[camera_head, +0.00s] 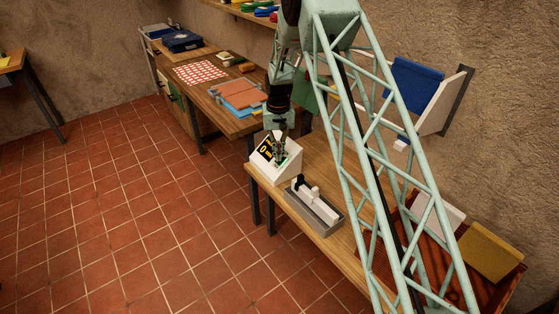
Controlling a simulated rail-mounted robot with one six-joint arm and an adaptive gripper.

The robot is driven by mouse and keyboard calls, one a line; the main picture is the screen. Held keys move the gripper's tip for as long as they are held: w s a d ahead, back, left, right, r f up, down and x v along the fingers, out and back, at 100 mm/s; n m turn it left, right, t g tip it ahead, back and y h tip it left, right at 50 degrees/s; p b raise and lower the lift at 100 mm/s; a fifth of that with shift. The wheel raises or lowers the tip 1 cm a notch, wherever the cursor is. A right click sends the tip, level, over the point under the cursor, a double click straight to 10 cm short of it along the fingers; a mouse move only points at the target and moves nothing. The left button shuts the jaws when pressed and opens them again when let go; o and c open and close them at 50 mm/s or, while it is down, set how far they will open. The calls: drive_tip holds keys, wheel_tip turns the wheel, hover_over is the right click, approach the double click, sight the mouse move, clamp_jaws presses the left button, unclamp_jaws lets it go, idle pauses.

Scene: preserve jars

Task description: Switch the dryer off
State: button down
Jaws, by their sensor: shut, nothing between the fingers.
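A white box with a sloped face (259,167) stands at the far left corner of the near wooden bench. It has a black display (266,148) with yellow marks, too small to read surely. I cannot tell if this is the dryer or its control box. My gripper (281,158) is shut and empty, pointing down at the right part of the sloped face. A small green patch shows beside the fingertips. The gripper hides part of the face, and I cannot tell if it touches it. No switch can be made out clearly.
A grey tray (321,232) with a white and black item lies right of the box. A wall-mounted white holder with a blue panel (416,84) is at the right. White and yellow slabs (491,251) lie at the lower right. My arm crosses above the bench.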

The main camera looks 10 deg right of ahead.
wheel_tip(320, 180, up, 7)
drive_tip(key=p, duration=0.2)
idle(1.2)
idle(0.6)
drive_tip(key=s+r+t, duration=0.1)
drive_tip(key=s+r, duration=0.4)
drive_tip(key=r, duration=0.5)
drive_tip(key=s+r, duration=0.4)
drive_tip(key=r, duration=0.6)
drive_tip(key=s+r+t, duration=0.1)
drive_tip(key=s+r, duration=1.6)
drive_tip(key=s+r+t+b, duration=0.1)
drive_tip(key=s+r, duration=0.2)
drive_tip(key=s, duration=0.7)
drive_tip(key=s+r, duration=0.3)
drive_tip(key=s, duration=0.6)
drive_tip(key=s+f+n+t+b, duration=0.1)
drive_tip(key=s, duration=1.8)
drive_tip(key=shift+s+f, duration=0.3)
drive_tip(key=shift+f, duration=0.1)
